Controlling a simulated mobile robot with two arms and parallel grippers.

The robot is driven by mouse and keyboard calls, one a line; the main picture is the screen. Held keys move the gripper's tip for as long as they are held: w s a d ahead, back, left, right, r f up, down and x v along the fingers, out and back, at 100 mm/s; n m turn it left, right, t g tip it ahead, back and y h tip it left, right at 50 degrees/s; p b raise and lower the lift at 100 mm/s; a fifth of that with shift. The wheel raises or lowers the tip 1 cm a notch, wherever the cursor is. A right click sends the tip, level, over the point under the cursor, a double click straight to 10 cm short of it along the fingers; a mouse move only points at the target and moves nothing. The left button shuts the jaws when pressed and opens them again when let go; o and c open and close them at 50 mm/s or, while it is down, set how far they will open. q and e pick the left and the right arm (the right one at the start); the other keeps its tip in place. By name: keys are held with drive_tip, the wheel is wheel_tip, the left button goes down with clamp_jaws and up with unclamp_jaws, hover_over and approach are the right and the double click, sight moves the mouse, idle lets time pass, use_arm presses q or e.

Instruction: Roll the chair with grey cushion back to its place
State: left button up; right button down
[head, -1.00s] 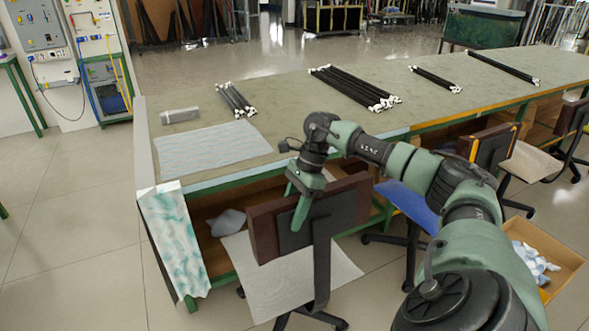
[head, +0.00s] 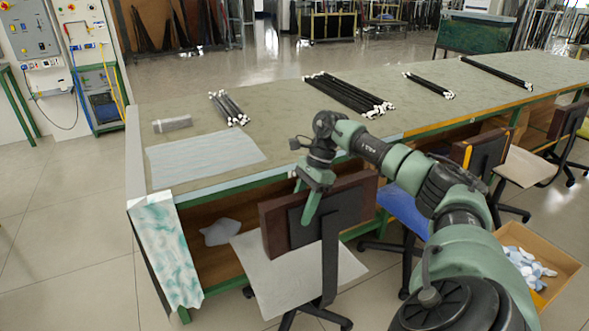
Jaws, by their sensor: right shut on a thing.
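The chair with the grey cushion has a dark brown backrest (head: 345,205) and a light grey seat (head: 290,275). It stands at the near side of the long workbench, its seat facing the open shelf under the bench top. My right gripper (head: 308,205) is shut on the top edge of the backrest, one finger showing on the near face. The chair's lower legs and casters are partly cut off by the bottom of the head view. My left gripper is not in the head view.
The workbench top (head: 270,130) carries several bundles of black rods (head: 348,95) and a pale sheet (head: 205,158). A chair with a blue seat (head: 405,208) stands close on the right. A cardboard box (head: 560,280) sits on the floor at right. Floor at left is clear.

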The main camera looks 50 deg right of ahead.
drive_tip(key=d, duration=0.3)
drive_tip(key=shift+w+d+f, duration=0.2)
drive_tip(key=shift+d+f, duration=0.15)
drive_tip(key=shift+d, duration=0.05)
drive_tip(key=shift+s+d, duration=0.1)
drive_tip(key=shift+d, duration=0.75)
drive_tip(key=c, duration=0.6)
unclamp_jaws()
drive_tip(key=shift+f, duration=0.1)
drive_tip(key=shift+c, duration=0.2)
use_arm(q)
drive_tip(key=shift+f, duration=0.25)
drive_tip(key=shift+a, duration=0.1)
